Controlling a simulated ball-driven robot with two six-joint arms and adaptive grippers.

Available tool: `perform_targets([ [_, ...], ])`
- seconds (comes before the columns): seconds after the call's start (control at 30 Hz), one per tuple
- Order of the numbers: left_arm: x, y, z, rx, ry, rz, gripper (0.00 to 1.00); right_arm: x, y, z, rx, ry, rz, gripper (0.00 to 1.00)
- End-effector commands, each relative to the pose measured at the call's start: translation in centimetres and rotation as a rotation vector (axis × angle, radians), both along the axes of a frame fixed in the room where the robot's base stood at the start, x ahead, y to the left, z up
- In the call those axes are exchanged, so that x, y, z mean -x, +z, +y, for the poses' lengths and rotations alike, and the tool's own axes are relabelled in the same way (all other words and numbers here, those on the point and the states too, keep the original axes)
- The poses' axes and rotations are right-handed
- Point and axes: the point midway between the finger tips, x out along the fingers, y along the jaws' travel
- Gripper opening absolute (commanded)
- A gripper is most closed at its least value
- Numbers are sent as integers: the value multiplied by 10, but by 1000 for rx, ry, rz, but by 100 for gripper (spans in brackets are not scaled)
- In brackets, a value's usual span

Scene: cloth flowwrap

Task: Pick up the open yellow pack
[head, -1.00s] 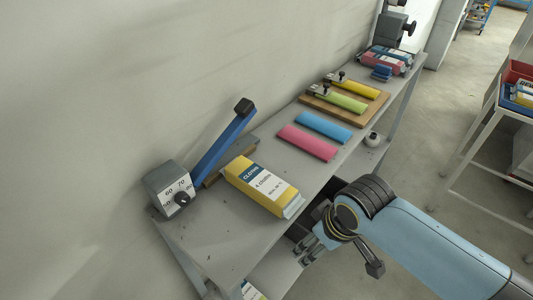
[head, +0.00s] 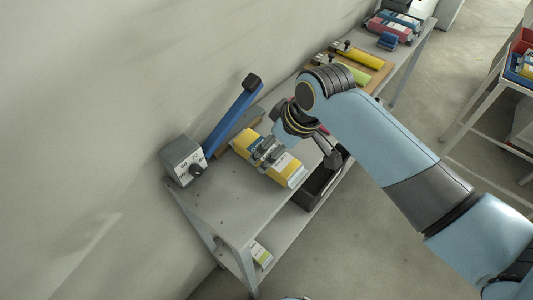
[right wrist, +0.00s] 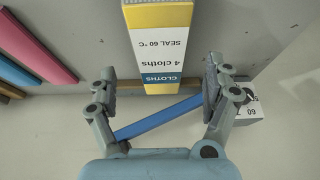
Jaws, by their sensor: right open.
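The yellow pack (head: 284,168) lies on the grey bench near its front end, with a white and blue label. In the right wrist view the pack (right wrist: 160,45) reads "4 cloths" and "SEAL 60 °C", upside down. Which end is open I cannot tell. My right gripper (head: 265,150) is over the pack in the head view and hides its middle. In the right wrist view the gripper (right wrist: 160,72) is open, with one finger each side of the pack's near end and gaps on both sides. My left gripper is out of view.
A sealer with a dial box (head: 183,160) and raised blue lever (head: 233,116) stands beside the pack, by the wall. A wooden board (head: 372,82) with yellow and green packs lies farther along. A dark bin (head: 318,185) sits below the bench edge.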

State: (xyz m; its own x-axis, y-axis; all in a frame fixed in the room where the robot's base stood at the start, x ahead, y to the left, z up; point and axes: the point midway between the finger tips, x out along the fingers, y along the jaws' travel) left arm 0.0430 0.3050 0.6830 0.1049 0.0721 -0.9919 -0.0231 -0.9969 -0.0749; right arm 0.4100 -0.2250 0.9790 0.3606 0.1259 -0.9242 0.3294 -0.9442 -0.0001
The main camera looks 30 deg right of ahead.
Motion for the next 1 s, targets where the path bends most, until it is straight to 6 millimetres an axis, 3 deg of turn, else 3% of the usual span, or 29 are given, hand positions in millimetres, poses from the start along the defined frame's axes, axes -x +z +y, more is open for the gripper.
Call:
perform_targets([
  [0.43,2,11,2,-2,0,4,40,-22,-43,8,-1,-1,1,85],
  [0.73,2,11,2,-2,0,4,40,-24,-48,9,-1,-1,-1,85],
  [1.0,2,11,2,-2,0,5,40,-24,-48,9,-1,-1,-1,49],
])
